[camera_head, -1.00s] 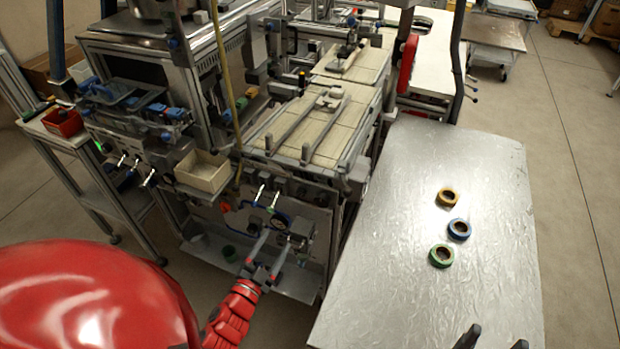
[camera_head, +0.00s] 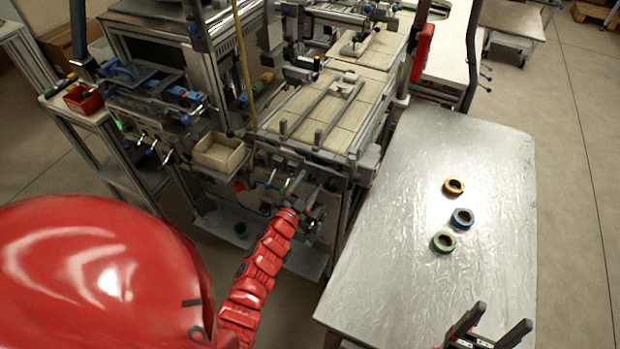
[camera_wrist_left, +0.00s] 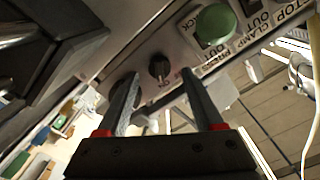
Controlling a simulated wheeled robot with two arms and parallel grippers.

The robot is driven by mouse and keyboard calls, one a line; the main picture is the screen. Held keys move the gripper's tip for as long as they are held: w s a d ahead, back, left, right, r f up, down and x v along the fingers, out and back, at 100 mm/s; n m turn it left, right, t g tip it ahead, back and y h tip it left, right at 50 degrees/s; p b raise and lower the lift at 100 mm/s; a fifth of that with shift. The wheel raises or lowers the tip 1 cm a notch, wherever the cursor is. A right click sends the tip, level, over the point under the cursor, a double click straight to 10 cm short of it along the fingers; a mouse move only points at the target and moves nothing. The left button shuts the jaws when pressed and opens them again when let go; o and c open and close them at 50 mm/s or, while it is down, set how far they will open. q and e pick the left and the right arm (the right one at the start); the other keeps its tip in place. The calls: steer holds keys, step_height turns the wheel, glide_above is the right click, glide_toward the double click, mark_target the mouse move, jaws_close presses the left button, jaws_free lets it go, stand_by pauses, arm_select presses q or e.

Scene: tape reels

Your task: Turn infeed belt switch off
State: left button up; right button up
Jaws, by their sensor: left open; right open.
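A small black rotary knob (camera_wrist_left: 159,68) sits on the grey control panel (camera_wrist_left: 178,48) in the left wrist view; I take it to be the infeed belt switch. Its marking is too blurred to read fully. My left gripper (camera_wrist_left: 160,78) is open, with its two fingers on either side of the knob in the picture. Whether they touch it I cannot tell. In the head view the left gripper (camera_head: 309,182) is at the machine's front, below the belt, and the knob cannot be made out there. My right gripper (camera_head: 490,328) is open and empty over the metal table's near end.
A green button (camera_wrist_left: 214,23) sits beside the knob, with labelled controls further along. The metal table (camera_head: 400,250) at the right holds a yellow reel (camera_head: 454,187), a blue reel (camera_head: 462,218) and a green reel (camera_head: 443,242). A cardboard-coloured bin (camera_head: 220,155) hangs on the machine front.

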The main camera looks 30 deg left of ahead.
arm_select(q)
steer(key=shift+w, duration=0.7)
jaws_close()
